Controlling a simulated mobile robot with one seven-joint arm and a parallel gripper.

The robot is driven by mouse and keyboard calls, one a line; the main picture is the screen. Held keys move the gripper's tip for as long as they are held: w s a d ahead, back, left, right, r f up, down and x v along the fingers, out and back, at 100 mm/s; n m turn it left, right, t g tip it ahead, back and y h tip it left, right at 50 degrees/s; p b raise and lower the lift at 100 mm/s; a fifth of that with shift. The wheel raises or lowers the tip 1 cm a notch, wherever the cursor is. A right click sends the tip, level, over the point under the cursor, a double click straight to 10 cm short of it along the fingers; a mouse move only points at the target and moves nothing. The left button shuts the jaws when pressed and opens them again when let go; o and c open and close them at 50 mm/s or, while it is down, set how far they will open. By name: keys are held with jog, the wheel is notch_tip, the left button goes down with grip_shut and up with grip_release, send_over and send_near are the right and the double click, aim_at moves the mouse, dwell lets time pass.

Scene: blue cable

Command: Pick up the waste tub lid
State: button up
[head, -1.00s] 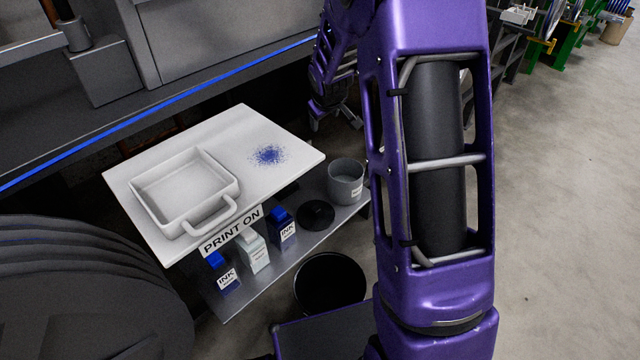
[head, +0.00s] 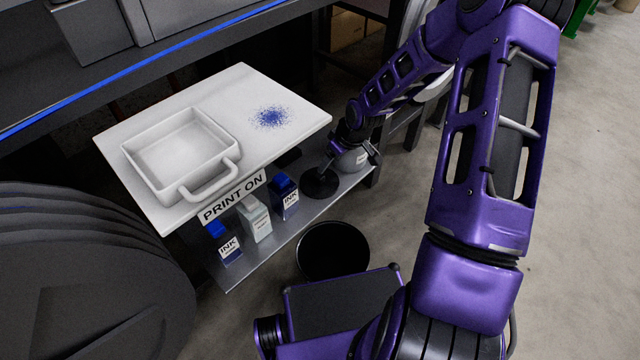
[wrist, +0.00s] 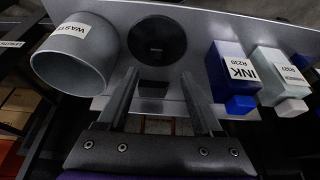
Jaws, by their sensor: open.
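The waste tub lid is a round black disc (head: 320,183) with a small knob, lying on the lower grey shelf. In the wrist view the lid (wrist: 157,40) lies just beyond my fingertips. My gripper (wrist: 160,80) is open and empty, its two fingers pointing at the lid with a gap between them. In the head view my gripper (head: 335,165) is down at the shelf by the lid, and its fingers are hard to make out. The grey waste tub (wrist: 76,52), labelled WASTE, stands open left of the lid; in the head view the tub (head: 354,160) is partly hidden by my arm.
Blue ink bottles (head: 285,196) and a pale bottle (head: 255,218) stand on the shelf (head: 262,262) beside the lid. The white table top (head: 275,90) overhangs the shelf and holds a white tray (head: 133,150) and blue powder (head: 272,118).

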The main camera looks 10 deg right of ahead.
send_over(323, 178)
jog(key=s, duration=0.2)
jog(key=f, duration=0.5)
jog(key=shift+d+f+b, duration=0.1)
jog(key=shift+d+b, duration=0.1)
jog(key=shift+b, duration=0.2)
jog(key=shift+d+b+x, duration=0.2)
jog(key=shift+b+x, duration=0.05)
jog(key=shift+x, duration=1.1)
jog(key=shift+d+b+x, duration=0.2)
jog(key=shift+b+x, duration=0.05)
jog(key=shift+x, duration=1.1)
grip_shut()
